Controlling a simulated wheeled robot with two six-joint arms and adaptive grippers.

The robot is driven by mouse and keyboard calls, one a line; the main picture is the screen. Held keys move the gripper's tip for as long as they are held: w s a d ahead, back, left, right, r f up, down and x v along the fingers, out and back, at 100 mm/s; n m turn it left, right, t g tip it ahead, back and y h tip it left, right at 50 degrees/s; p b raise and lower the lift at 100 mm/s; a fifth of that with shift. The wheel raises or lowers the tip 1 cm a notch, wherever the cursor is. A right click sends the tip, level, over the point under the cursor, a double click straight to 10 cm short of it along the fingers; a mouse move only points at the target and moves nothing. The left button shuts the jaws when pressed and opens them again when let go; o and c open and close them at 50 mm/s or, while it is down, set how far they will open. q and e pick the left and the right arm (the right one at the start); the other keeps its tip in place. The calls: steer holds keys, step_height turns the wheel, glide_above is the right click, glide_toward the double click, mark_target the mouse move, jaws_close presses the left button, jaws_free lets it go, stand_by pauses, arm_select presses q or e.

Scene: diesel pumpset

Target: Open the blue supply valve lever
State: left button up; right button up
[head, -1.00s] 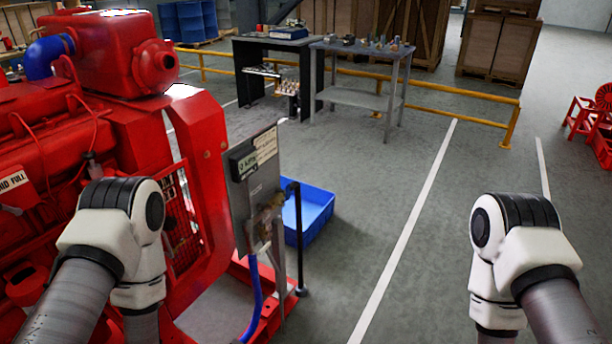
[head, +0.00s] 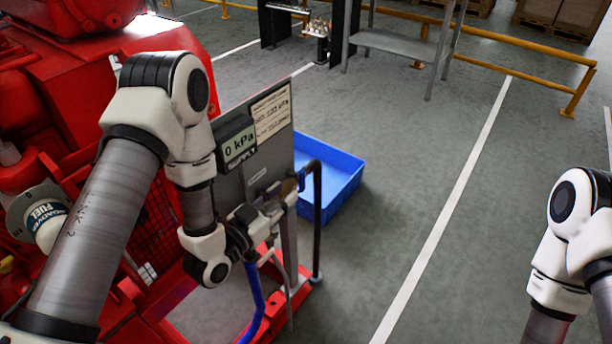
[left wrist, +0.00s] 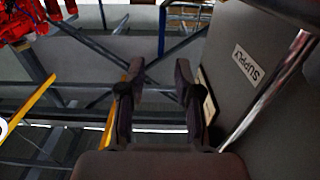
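The grey gauge panel (head: 278,160) stands beside the red engine in the head view, with a display (head: 238,146) reading 0 kPa. A SUPPLY label (left wrist: 248,65) shows on the panel in the left wrist view, next to a shiny metal pipe (left wrist: 268,88). My left gripper (head: 268,212) is in front of the panel's lower part and covers much of the fittings there. In the left wrist view its two fingers (left wrist: 158,85) stand apart with nothing between them. My right gripper is out of view.
A blue hose (head: 255,302) hangs below the panel. A dark upright post (head: 317,225) stands just right of it, with a blue bin (head: 340,180) behind. The red engine (head: 60,85) fills the left. Open grey floor lies to the right.

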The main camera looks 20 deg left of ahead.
mark_target(300, 179)
arm_select(q)
steer(key=x, duration=0.7)
steer(key=shift+w, duration=0.3)
steer(key=shift+w+f, duration=0.2)
jaws_close()
